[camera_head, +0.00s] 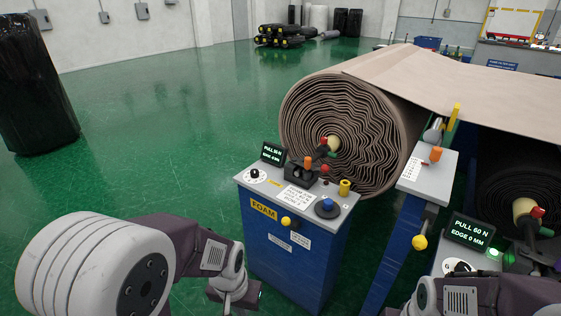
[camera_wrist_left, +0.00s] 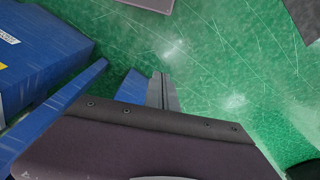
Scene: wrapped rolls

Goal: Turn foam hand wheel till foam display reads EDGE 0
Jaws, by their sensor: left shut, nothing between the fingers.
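The foam stand (camera_head: 290,250) is a blue cabinet with a grey top and a yellow FOAM label. Its small black display (camera_head: 273,153) shows green text, a PULL line over an EDGE line; the EDGE figure is too small to read surely. A dark round wheel with a blue centre (camera_head: 327,207), seemingly the hand wheel, sits on the top's front right. My left gripper (camera_head: 236,294) is low, left of the cabinet and apart from it. In the left wrist view its fingers (camera_wrist_left: 162,92) are shut and empty over green floor. My right arm enters bottom right; its fingers are not clear.
A grey-topped post (camera_head: 425,175) and a second display (camera_head: 470,232) reading PULL 60 N, EDGE 0 MM are to the right. A black wrapped roll (camera_head: 35,85) stands far left. Green floor on the left is clear.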

